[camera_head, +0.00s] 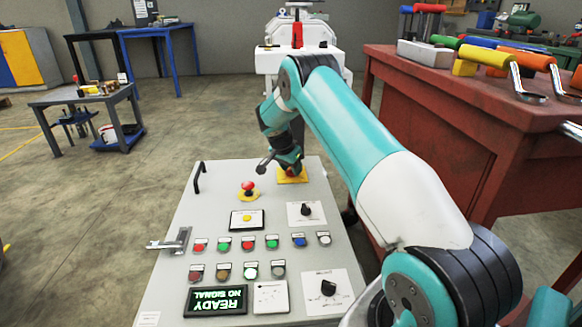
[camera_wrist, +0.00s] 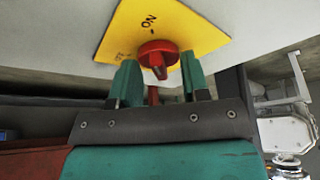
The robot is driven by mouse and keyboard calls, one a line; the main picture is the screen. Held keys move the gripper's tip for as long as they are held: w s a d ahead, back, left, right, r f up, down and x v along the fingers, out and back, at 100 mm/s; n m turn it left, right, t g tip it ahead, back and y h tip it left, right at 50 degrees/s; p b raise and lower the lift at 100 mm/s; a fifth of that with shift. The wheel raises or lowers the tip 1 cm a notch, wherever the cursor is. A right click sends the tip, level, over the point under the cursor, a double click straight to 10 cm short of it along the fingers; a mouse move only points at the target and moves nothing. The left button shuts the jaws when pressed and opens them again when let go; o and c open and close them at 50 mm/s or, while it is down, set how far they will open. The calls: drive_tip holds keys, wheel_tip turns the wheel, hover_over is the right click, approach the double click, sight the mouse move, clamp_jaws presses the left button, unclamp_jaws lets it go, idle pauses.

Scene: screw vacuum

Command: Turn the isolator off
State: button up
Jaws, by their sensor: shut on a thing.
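The isolator is a red rotary knob (camera_wrist: 157,50) on a yellow plate (camera_wrist: 197,35), with "ON" printed on it and a second, smaller label at its left edge. In the head view the yellow plate (camera_head: 292,176) lies at the panel's far right corner, with the knob mostly hidden under my gripper (camera_head: 289,165). In the wrist view my gripper (camera_wrist: 158,78) has one green finger on each side of the knob, shut on it. The exact finger contact and the knob's setting are hard to read.
The grey control panel (camera_head: 225,190) carries a red emergency button (camera_head: 248,187) left of the isolator, a black handle (camera_head: 199,177), two black selector knobs and several coloured buttons. A red workbench (camera_head: 490,140) with tools stands close on the right. Open floor lies left.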

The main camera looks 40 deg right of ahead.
drive_tip(key=shift+r, duration=0.1)
drive_tip(key=n+t+p, duration=0.1)
drive_tip(key=n+p, duration=0.2)
drive_tip(key=n, duration=0.1)
drive_tip(key=shift+s+r+y+p, duration=0.1)
drive_tip(key=shift+y+p, duration=0.2)
drive_tip(key=shift+y, duration=0.1)
drive_tip(key=n+p, duration=0.1)
drive_tip(key=n, duration=0.1)
drive_tip(key=n+t+y+p, duration=0.1)
drive_tip(key=n, duration=0.1)
drive_tip(key=shift+n+t+p, duration=0.3)
drive_tip(key=n, duration=0.2)
drive_tip(key=n+y+p, duration=0.1)
drive_tip(key=n, duration=0.1)
drive_tip(key=shift+d+f+n+t+y, duration=0.2)
drive_tip(key=shift+n+t+y, duration=0.1)
drive_tip(key=shift+t, duration=0.1)
drive_tip(key=shift+n+y+p, duration=0.3)
drive_tip(key=shift+n+y, duration=0.6)
drive_tip(key=shift+n, duration=1.4)
drive_tip(key=o, duration=0.8)
